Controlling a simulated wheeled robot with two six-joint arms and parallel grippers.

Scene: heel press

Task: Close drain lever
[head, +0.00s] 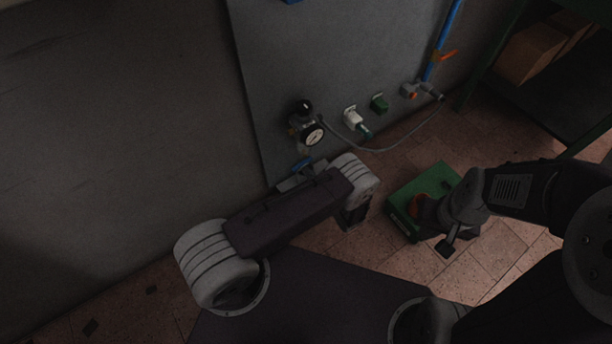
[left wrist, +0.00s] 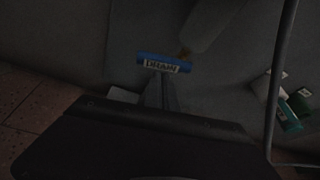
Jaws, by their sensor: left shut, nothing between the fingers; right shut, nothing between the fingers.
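The blue drain lever (head: 302,165) is on the wall panel, below the pressure gauge. In the left wrist view it shows as a blue bar with pale lettering (left wrist: 164,63), lying nearly level with a slight tilt. My left gripper (head: 299,177) is shut and empty, partly hidden behind my own forearm. In the left wrist view its fingertips (left wrist: 160,82) are right at the lever's lower edge; I cannot tell whether they touch. My right gripper (head: 447,247) is shut and empty, low by the green box, far from the lever.
A round gauge (head: 313,136) with a black knob sits above the lever, and a grey hose (head: 385,148) runs right from it. A green box (head: 432,182) with an orange part stands on the tiled floor. A green-framed shelf holds cardboard boxes (head: 530,52).

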